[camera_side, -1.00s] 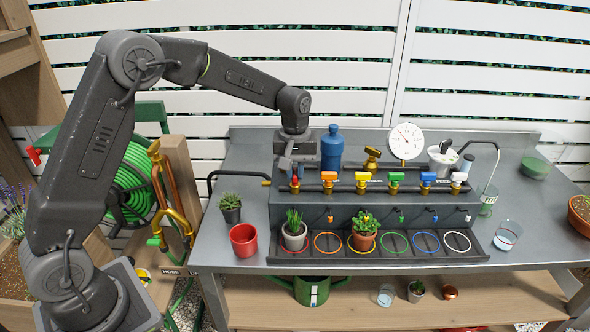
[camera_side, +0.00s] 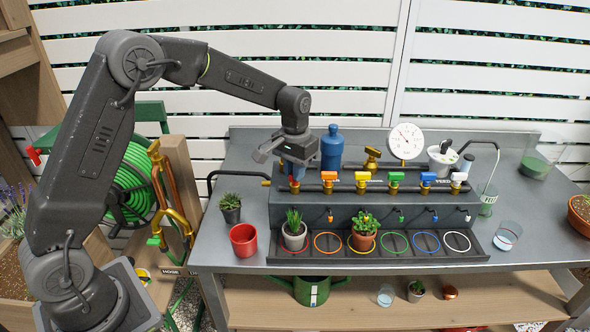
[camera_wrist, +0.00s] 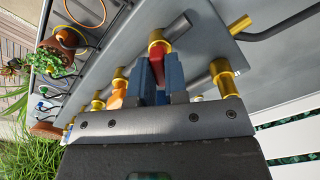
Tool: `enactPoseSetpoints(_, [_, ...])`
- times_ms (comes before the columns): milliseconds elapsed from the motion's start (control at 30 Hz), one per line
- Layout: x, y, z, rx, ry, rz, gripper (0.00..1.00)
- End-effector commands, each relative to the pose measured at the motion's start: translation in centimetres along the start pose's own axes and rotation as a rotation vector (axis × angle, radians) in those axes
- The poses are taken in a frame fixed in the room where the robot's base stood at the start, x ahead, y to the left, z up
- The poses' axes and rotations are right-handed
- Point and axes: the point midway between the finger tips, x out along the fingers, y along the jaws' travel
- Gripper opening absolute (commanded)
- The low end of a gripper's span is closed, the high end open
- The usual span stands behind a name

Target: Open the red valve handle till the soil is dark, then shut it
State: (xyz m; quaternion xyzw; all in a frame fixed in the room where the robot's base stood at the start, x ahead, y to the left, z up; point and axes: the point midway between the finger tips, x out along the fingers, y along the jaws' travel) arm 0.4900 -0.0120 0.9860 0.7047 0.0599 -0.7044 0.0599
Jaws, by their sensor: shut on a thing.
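My gripper (camera_side: 294,175) is at the left end of the valve row in the side view. In the wrist view its two blue fingers (camera_wrist: 160,80) are shut on the red valve handle (camera_wrist: 157,64), one on each side of it. The brass valve body (camera_wrist: 157,42) shows just beyond the fingertips. In the side view the fingers mostly hide the red handle. Below that valve, a white pot (camera_side: 294,242) with a spiky green plant stands on the red ring (camera_side: 284,250). Its soil is too small to judge, and I cannot make out any water stream.
Orange (camera_side: 329,177), yellow (camera_side: 363,177), green (camera_side: 396,177), blue (camera_side: 428,177) and white handles follow to the right. A terracotta pot (camera_side: 364,242) stands on the yellow ring. A blue bottle (camera_side: 332,150) is close behind my gripper. A red cup (camera_side: 244,240) stands at left.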

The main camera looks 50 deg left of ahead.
Motion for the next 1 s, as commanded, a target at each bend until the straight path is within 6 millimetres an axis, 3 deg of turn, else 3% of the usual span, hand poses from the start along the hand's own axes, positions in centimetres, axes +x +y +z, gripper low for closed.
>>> enactPoseSetpoints(600, [-0.06, -0.01, 0.05, 0.581, -0.002, 0.000, 0.00])
enactPoseSetpoints(1000, [-0.07, -0.02, 0.05, 0.866, -0.002, 0.000, 0.00])
